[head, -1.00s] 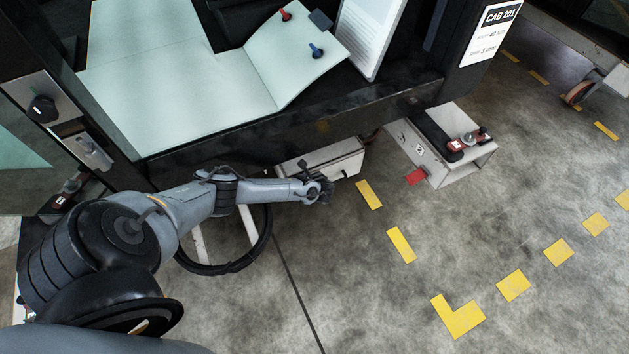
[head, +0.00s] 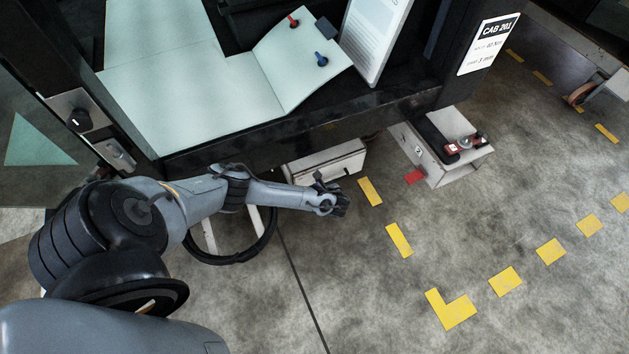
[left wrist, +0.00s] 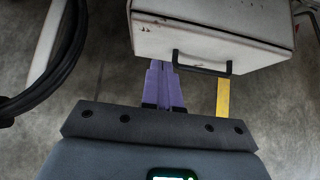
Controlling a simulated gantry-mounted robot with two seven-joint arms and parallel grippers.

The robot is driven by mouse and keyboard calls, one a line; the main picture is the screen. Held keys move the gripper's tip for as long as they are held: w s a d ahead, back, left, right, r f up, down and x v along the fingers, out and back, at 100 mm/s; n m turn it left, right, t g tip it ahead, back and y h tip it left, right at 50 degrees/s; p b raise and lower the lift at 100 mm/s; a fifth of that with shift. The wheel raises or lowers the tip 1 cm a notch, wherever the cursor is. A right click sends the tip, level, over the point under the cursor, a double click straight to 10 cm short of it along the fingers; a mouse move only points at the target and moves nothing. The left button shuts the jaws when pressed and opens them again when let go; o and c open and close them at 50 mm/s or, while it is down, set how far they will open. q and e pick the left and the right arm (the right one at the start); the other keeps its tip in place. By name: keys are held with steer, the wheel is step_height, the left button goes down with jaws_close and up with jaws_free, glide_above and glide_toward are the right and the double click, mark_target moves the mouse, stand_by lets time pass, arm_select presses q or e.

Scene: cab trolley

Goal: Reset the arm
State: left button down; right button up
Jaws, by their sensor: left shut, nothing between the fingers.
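My left arm comes in from the left in the head view, and its gripper (head: 342,200) is over the floor just in front of the trolley's lower edge. In the left wrist view its purple fingers (left wrist: 164,86) are together, with nothing between them. They point toward a white box (left wrist: 205,35) with a dark handle (left wrist: 202,64). I cannot tell whether the fingertips touch the box. My right gripper is in neither view.
The black cab trolley frame (head: 330,126) with pale panels (head: 200,95) fills the upper left. Grey floor with yellow marks (head: 398,240) is clear at lower right.

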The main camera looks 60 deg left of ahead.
arm_select(q)
steer(key=s+d+g+h+p, duration=0.25)
steer(key=s+d+p, duration=0.65)
steer(key=s+d, duration=0.65)
steer(key=s+d+r+n+h+p, duration=0.2)
steer(key=s+d+r+h+p, duration=0.15)
steer(key=d+r, duration=0.45)
steer(key=s+d+r+n+h+p, duration=0.2)
steer(key=s+d+r+p, duration=0.25)
steer(key=d+r, duration=0.35)
steer(key=w+a+r+n+t+h+p, duration=0.15)
steer(key=r+n, duration=0.25)
steer(key=r, duration=0.5)
steer(key=w+a+r+n+t+p, duration=0.1)
steer(key=w+a+r+n+t, duration=0.3)
steer(key=r, duration=0.6)
steer(key=w+d+r+n+p, duration=0.1)
steer(key=r+n+p, duration=0.1)
steer(key=r+n, duration=0.5)
step_height(320, 180, up, 40)
steer(key=m+p, duration=0.2)
steer(key=p, duration=3.5)
steer(key=shift+w+r, duration=0.15)
